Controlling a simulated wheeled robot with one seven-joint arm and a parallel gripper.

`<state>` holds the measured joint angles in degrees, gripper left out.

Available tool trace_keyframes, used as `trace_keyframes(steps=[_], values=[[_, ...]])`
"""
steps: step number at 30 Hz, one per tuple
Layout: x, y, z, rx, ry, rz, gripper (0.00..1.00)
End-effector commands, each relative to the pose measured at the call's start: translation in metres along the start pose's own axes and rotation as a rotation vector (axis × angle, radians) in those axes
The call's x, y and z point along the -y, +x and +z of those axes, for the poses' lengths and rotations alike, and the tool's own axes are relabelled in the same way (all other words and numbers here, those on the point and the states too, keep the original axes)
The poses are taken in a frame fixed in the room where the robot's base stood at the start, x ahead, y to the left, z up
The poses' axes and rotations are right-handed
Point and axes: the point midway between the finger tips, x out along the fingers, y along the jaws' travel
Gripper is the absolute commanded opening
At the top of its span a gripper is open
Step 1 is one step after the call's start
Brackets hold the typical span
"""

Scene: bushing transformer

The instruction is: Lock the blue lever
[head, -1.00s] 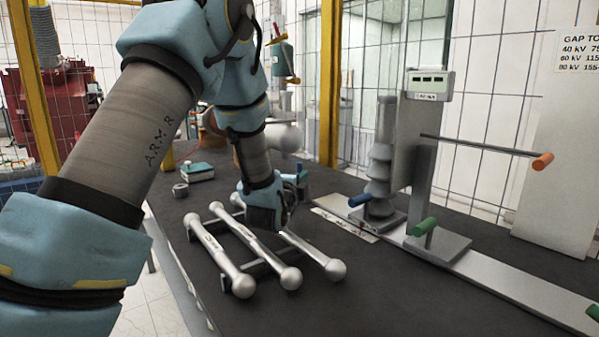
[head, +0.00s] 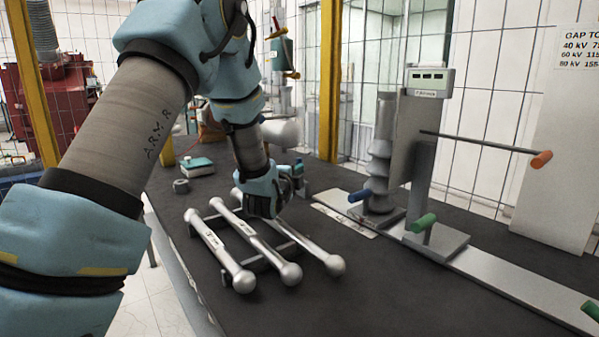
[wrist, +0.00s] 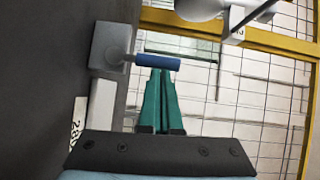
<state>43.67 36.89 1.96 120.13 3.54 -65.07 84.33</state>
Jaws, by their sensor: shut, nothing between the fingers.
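In the wrist view the blue lever (wrist: 158,62) lies crosswise on a round grey pivot on a square block. My gripper (wrist: 158,78) has green fingers, shut together and empty. Their tips appear just below the lever in the picture; I cannot tell if they touch it. In the head view my wrist (head: 268,190) is left of the lever, above the silver rods, and hides the fingers.
Several silver ball-ended rods (head: 262,245) lie on a rack on the dark table. A green-handled lever (head: 424,223) and an orange-tipped rod (head: 541,159) stand right of the insulator. A white label strip (head: 345,219) lies near the lever.

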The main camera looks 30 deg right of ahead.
Motion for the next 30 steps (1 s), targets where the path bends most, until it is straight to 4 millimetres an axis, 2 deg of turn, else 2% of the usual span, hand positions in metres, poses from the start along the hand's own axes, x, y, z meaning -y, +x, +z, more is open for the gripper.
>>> trace_keyframes(steps=[14,30], values=[[0.006,0.005,0.008,0.002,-0.105,0.069,0.0],[0.016,0.023,0.037,0.005,-0.503,0.337,0.0]])
